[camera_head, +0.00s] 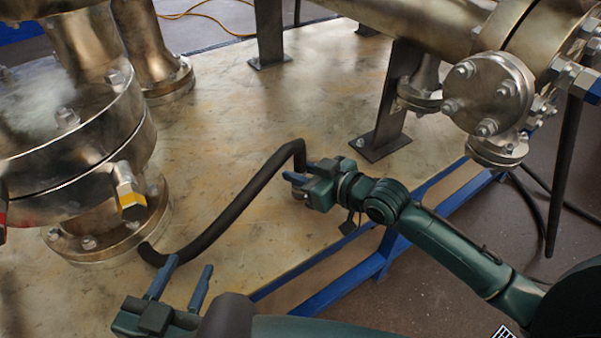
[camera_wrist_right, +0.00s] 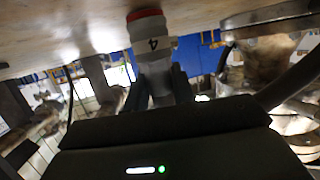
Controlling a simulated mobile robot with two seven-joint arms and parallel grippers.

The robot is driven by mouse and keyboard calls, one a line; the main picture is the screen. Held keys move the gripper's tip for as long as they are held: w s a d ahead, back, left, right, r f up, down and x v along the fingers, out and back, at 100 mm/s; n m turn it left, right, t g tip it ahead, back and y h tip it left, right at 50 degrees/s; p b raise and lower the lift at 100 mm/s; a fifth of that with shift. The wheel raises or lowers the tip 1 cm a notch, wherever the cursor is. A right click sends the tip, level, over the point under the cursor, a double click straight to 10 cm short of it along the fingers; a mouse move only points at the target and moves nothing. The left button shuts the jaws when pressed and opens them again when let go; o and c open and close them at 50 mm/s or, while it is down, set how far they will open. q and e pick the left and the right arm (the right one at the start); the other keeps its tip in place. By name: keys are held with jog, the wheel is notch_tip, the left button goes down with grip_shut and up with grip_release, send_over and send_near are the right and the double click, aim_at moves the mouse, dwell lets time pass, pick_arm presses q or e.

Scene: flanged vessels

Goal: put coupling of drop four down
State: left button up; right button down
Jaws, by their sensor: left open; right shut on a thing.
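The coupling of drop four (camera_wrist_right: 152,45) shows in the right wrist view as a white collar marked 4 with a red end. My right gripper (camera_head: 301,175) is shut on it; that gripper's fingers (camera_wrist_right: 163,92) show below the collar. The red end is close to the pale plate; I cannot tell whether it touches. In the head view the coupling is mostly hidden by the gripper. A black hose (camera_head: 235,205) runs from beside this gripper down left across the plate. My left gripper (camera_head: 181,277) is open and empty, its fingertips just right of the hose's lower end.
The pale plate (camera_head: 225,130) has free room between the hose and the grey posts (camera_head: 385,140). A large flanged vessel (camera_head: 75,140) stands at left. A flanged pipe end (camera_head: 490,90) is at upper right. A blue frame (camera_head: 385,255) edges the plate.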

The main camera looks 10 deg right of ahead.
jog(key=c, duration=1.2)
grip_release()
jog(key=shift+f, duration=0.15)
jog(key=shift+o, duration=0.2)
